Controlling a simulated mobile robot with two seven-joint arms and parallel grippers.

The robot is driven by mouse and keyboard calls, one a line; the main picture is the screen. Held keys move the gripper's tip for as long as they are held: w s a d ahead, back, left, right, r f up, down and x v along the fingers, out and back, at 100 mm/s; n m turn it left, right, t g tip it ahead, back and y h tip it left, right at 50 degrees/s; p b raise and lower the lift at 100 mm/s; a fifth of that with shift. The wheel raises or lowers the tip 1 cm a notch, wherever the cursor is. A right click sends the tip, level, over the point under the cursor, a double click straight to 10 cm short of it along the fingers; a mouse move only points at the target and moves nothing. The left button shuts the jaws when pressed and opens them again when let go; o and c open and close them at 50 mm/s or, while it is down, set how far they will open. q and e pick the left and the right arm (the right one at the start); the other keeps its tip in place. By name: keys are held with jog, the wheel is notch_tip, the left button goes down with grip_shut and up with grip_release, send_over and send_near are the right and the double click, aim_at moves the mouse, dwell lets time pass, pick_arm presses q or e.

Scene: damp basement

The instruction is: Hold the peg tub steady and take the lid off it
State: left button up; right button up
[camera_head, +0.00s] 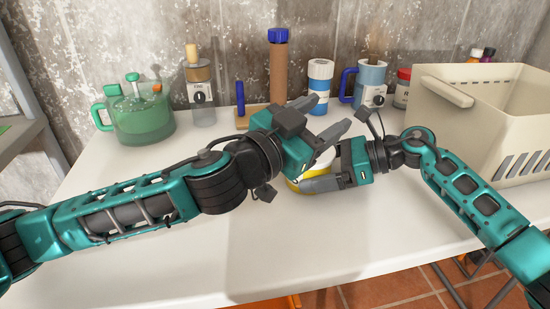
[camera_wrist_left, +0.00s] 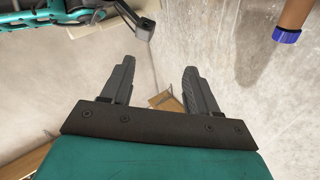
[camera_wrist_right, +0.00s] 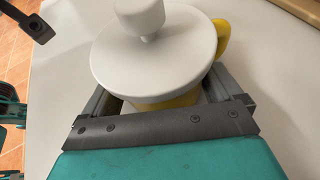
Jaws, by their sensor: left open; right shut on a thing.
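The peg tub is yellow, with a yellow handle (camera_wrist_right: 223,36) at its right in the right wrist view. Its round white lid (camera_wrist_right: 150,62) is on top and has a thick white knob (camera_wrist_right: 140,17). In the head view only a strip of the yellow tub (camera_head: 292,186) and a little white show behind my grippers. My right gripper (camera_wrist_right: 163,95) is shut on the tub body below the lid, a finger on each side. My left gripper (camera_head: 333,111) is open and empty above the tub, its fingers apart in the left wrist view (camera_wrist_left: 159,68).
The tub stands on a white table (camera_head: 130,240). A cream crate (camera_head: 455,125) stands at right. The front left table is clear.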

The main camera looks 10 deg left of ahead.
pick_arm(q)
jog(key=s+a+f+n+y, duration=0.5)
jog(key=a+n, duration=0.1)
jog(key=x, duration=1.2)
jog(key=shift+a+f, duration=0.1)
jog(key=shift+a, duration=0.05)
grip_shut()
jog(key=shift+r, duration=0.25)
dwell(0.6)
jog(key=shift+r, duration=0.9)
